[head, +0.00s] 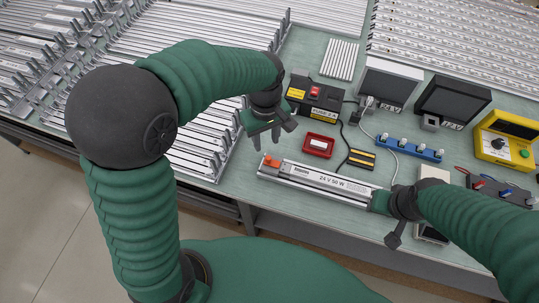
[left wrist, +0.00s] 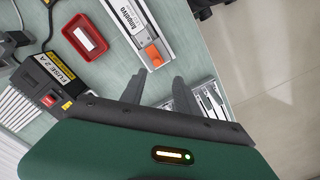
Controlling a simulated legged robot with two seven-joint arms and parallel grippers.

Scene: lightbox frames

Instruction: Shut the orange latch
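The orange latch (head: 271,162) sits at the left end of the long pale frame marked 24 V 50 W (head: 318,179). In the left wrist view the latch (left wrist: 153,55) seems to stick up from the frame's end; I cannot tell its exact angle. My left gripper (head: 270,130) is above and behind the latch, apart from it. Its two fingers (left wrist: 160,88) are spread with nothing between them. My right gripper (head: 384,203) is at the frame's right end; its fingers are partly hidden, so its grip is unclear.
A red tray (head: 318,145) and a black box with a red switch (head: 315,96) stand behind the frame. A black and yellow block (head: 361,159), a blue strip (head: 410,148) and cables lie nearby. Stacked metal frames (head: 190,100) fill the left. The table's front edge is close.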

